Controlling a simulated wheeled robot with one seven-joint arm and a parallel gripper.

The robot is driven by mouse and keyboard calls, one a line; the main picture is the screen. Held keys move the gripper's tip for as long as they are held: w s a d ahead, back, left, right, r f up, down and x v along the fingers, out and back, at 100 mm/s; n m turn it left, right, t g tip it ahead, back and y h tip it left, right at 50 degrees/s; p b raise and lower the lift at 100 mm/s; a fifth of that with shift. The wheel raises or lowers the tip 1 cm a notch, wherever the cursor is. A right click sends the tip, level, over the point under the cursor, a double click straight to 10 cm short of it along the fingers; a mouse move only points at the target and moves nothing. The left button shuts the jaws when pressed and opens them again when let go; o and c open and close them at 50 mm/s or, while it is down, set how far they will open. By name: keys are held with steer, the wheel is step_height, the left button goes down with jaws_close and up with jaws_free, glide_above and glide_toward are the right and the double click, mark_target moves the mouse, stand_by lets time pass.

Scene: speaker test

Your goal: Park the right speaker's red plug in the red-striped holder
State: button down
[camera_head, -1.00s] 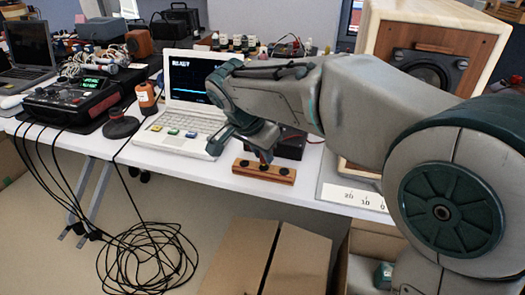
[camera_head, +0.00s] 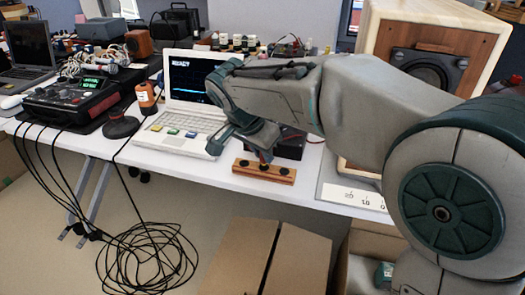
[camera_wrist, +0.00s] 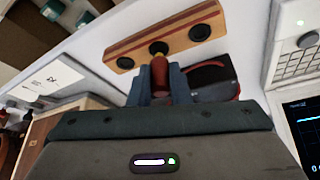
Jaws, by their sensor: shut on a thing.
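My gripper (camera_wrist: 160,76) is shut on the red plug (camera_wrist: 160,70), which shows between its two blue-grey fingers in the wrist view. The plug's front end is at the middle hole of the wooden holder (camera_wrist: 129,48), which has a red stripe and dark round holes. I cannot tell how deep the plug sits. In the head view the holder (camera_head: 243,168) lies at the table's front edge, and my gripper (camera_head: 263,148) is right above it. The right speaker (camera_head: 372,70) stands behind my arm, partly hidden.
A white laptop (camera_head: 178,130) stands open left of the holder. A black box (camera_head: 291,147) sits just behind the holder. A white labelled strip (camera_head: 350,197) lies to the right. Black cable (camera_head: 150,262) is coiled on the floor, near a cardboard box (camera_head: 300,262).

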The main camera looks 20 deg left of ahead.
steer(key=shift+f+b, duration=0.7)
steer(key=shift+f, duration=0.25)
steer(key=c, duration=1.3)
jaws_free()
steer(key=shift+r, duration=0.1)
steer(key=shift+r+p, duration=2.9)
steer(key=shift+r, duration=0.9)
